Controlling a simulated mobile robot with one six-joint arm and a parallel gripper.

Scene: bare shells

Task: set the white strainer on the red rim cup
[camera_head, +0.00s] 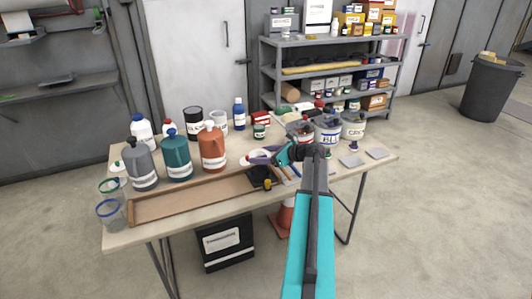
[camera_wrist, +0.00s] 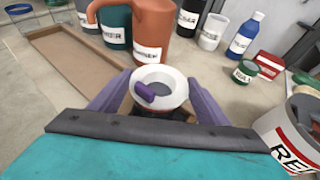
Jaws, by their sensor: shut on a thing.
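The white strainer (camera_wrist: 176,76) is a round white cone with a grey inside, held between the purple fingers of my gripper (camera_wrist: 158,82). A small dark purple piece shows inside its opening. In the head view my gripper (camera_head: 263,156) is over the middle of the table, with the strainer (camera_head: 250,154) at its tip, partly hidden by the fingers. I cannot make out a red rim cup. Clear cups stand at the table's left end: one with a blue rim (camera_head: 108,209) and one with a green rim (camera_head: 109,186).
A shallow wooden tray (camera_head: 190,199) lies along the front left. Grey, teal and orange jugs (camera_head: 212,148) stand behind it. Labelled cans (camera_head: 327,132) stand to the right of my gripper. Flat grey squares (camera_head: 352,160) lie at the right end, with some bare table around them.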

